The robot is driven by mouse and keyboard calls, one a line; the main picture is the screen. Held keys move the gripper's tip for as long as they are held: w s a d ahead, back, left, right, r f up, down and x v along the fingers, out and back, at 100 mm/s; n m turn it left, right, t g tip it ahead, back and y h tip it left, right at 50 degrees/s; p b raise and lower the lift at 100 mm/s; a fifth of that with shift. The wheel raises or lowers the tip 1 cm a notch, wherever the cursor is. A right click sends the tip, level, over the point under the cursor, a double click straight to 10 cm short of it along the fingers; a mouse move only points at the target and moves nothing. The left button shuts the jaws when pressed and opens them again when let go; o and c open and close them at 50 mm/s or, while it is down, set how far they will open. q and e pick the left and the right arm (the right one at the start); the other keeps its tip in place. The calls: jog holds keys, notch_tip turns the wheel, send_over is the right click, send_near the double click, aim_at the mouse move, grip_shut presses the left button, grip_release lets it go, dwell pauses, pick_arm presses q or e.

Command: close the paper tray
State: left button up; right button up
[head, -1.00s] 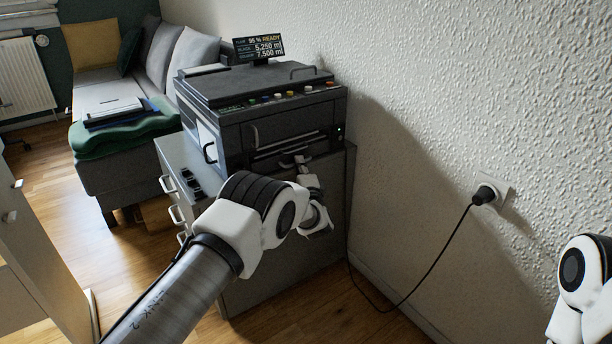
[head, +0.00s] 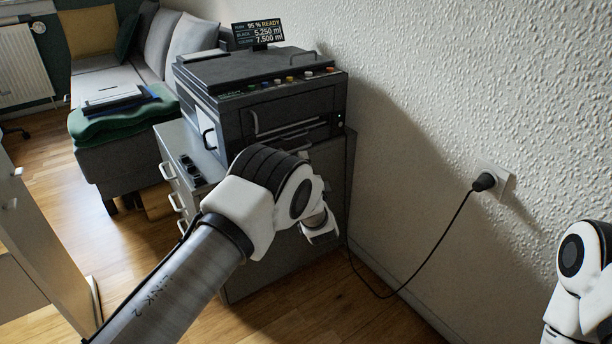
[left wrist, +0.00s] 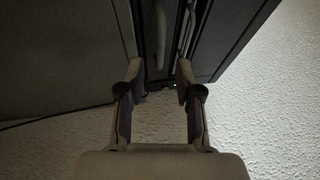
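The dark grey printer (head: 300,100) stands on a cabinet against the wall. Slots and a handle (head: 254,123) show on its front; the paper tray seems to be in this front, partly hidden behind my left arm. I cannot tell how far out it is. In the left wrist view the gripper (left wrist: 159,70) is open, its two fingers apart with nothing between the tips. Beyond them is the dark printer front (left wrist: 205,35) with long bar-like handles (left wrist: 160,35). My right gripper is out of view.
A cabinet (head: 185,150) with handles is under the printer. A black cable runs to a wall plug (head: 485,182). The textured wall (head: 420,100) bounds the right side. A sofa with a green cushion (head: 120,125) is at the left back.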

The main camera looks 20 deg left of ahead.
pick_arm(q)
jog(key=r+v, duration=0.1)
jog(key=v, duration=0.5)
jog(key=shift+f, duration=0.45)
